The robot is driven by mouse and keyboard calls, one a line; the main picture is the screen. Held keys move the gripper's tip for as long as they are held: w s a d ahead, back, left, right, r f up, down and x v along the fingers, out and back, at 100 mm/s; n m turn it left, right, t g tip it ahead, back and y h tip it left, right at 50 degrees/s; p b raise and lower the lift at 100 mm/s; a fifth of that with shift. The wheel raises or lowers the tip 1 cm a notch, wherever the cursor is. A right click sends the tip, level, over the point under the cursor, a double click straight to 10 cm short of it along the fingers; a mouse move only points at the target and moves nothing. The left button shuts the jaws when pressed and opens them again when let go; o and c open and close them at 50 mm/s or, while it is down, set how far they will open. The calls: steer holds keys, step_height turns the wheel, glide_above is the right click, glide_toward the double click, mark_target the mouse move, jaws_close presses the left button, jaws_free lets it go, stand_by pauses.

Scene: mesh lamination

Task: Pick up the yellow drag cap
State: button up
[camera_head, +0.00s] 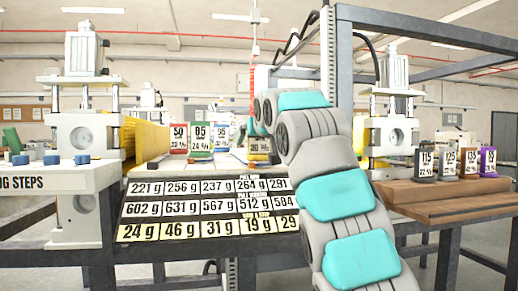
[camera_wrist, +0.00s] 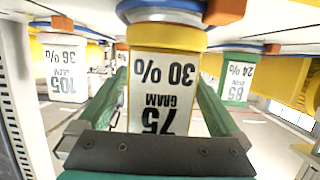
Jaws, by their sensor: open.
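The yellow drag cap (camera_wrist: 165,62) is in the middle of the wrist view. Its white label reads 75 gram and 30 %, upside down there. My gripper (camera_wrist: 161,84) is open, with one green finger on each side of the cap. I cannot tell whether either finger touches it. In the head view the yellow cap (camera_head: 259,147) stands at the right end of a row of caps, beside my arm. My arm hides most of the gripper there.
Red (camera_head: 178,140), green (camera_head: 201,140) and blue (camera_head: 222,134) caps stand left of the yellow one. A weight board (camera_head: 205,208) lies in front. More caps stand on a wooden block (camera_head: 440,192) at right.

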jaws_close()
stand_by(0.7)
